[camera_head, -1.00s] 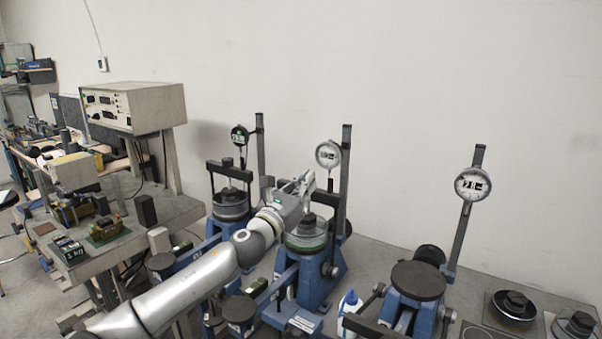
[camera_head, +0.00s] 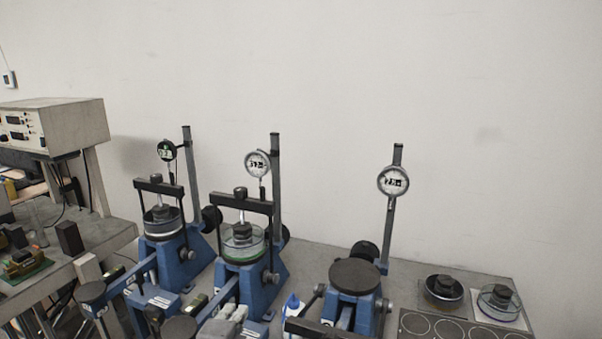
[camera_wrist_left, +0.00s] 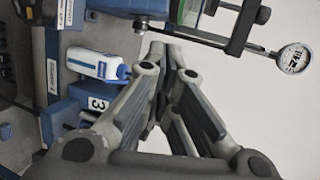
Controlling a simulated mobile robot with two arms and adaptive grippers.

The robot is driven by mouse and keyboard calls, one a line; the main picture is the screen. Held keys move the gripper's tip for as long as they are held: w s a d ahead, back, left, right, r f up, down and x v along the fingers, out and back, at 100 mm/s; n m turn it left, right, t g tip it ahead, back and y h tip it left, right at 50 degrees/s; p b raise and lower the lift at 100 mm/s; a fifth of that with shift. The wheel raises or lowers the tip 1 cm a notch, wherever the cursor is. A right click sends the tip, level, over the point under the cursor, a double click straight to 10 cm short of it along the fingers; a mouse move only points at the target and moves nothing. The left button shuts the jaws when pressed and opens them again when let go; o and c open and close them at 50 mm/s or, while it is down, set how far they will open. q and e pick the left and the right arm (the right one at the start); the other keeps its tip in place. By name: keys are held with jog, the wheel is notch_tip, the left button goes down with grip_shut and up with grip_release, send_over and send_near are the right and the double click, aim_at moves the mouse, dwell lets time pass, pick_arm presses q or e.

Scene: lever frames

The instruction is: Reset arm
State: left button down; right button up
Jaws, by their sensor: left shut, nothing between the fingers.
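My left gripper (camera_head: 226,323) shows only in part at the bottom edge of the head view, low in front of the blue machines. In the left wrist view its fingers (camera_wrist_left: 170,60) come together, shut and empty. The middle blue lever frame (camera_head: 262,290) with a round dial gauge (camera_head: 257,164) stands behind it. A left lever frame (camera_head: 180,262) with a dark dial (camera_head: 166,150) and a right one (camera_head: 357,300) with a white dial (camera_head: 393,181) stand on either side. My right gripper is not in view.
A white bottle with a blue cap (camera_head: 292,303) stands between the middle and right frames; it also shows in the left wrist view (camera_wrist_left: 95,65). A grey control box (camera_head: 60,124) is at left. Dishes with dark weights (camera_head: 444,290) lie at right.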

pick_arm(q)
jog(key=s+a+f+n+g, duration=0.2)
jog(key=s+f+n+g, duration=0.3)
jog(key=s, duration=0.6)
jog(key=s+a+f+n+g, duration=0.25)
jog(key=s+f+n, duration=0.4)
jog(key=s, duration=0.55)
jog(key=s+a+f+n+g, duration=0.2)
jog(key=s+f+n+g, duration=0.3)
jog(key=s, duration=0.6)
notch_tip(320, 180, down, 29)
jog(key=s+b, duration=0.1)
jog(key=b, duration=0.2)
jog(key=s+a+f+g+y+b, duration=0.1)
jog(key=s+a+f+b, duration=0.1)
jog(key=s+f, duration=1.5)
notch_tip(320, 180, down, 2)
jog(key=shift+a+f, duration=0.2)
jog(key=shift+a, duration=0.05)
jog(key=shift+n, duration=0.25)
